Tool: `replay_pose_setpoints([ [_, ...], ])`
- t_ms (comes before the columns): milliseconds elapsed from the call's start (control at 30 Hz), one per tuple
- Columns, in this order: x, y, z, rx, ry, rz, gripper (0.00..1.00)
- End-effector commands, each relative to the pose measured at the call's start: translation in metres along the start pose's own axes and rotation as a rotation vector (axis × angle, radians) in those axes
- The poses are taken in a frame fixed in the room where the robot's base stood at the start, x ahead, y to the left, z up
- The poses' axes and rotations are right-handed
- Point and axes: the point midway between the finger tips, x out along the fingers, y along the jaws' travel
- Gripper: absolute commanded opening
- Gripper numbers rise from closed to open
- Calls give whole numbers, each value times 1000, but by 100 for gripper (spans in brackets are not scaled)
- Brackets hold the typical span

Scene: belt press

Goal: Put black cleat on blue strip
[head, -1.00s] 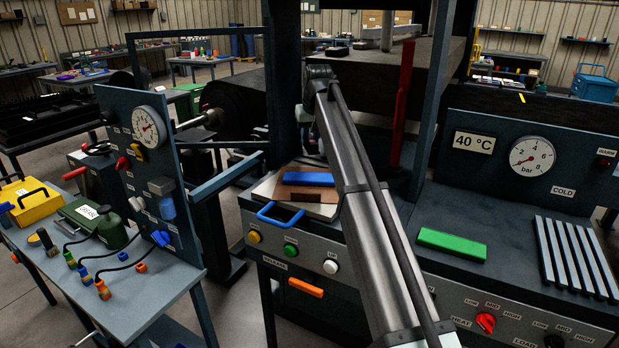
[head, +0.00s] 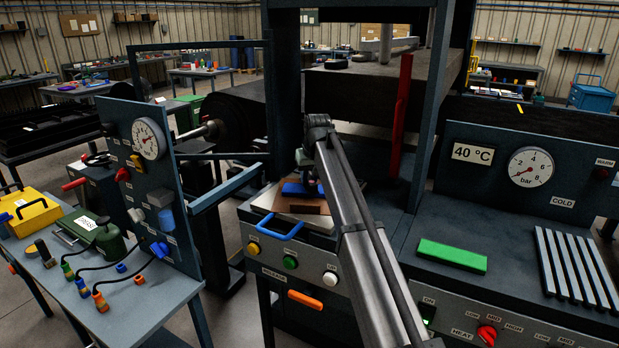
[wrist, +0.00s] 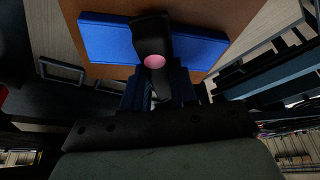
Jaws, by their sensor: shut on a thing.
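The blue strip (head: 295,189) lies on a brown sheet (head: 284,206) in the press drawer in the head view. In the wrist view the blue strip (wrist: 108,38) runs across the top, with its middle hidden behind a black piece. That piece is the black cleat (wrist: 152,28), with a pink round spot on its near end. My gripper (wrist: 156,82) is shut on the black cleat, over the middle of the strip. I cannot tell whether the cleat touches the strip. In the head view my arm partly hides the strip's right end, and my gripper (head: 306,178) is small there.
The drawer has a blue handle (head: 280,226) in front. A red upright bar (head: 401,115) and the press frame stand behind and to the right. A green block (head: 452,255) lies on the right bench. A tool table (head: 120,300) stands at the left.

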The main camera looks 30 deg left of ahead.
Motion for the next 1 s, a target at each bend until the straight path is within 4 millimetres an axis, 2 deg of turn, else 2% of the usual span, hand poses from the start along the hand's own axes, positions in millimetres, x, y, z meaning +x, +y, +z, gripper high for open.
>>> replay_pose_setpoints([
  [367, 4, 0, 2, 0, 0, 0, 0],
  [400, 4, 0, 2, 0, 0, 0, 30],
  [633, 4, 0, 1, 0, 0, 0, 52],
  [1000, -3, 0, 0, 0, 1, 0, 53],
])
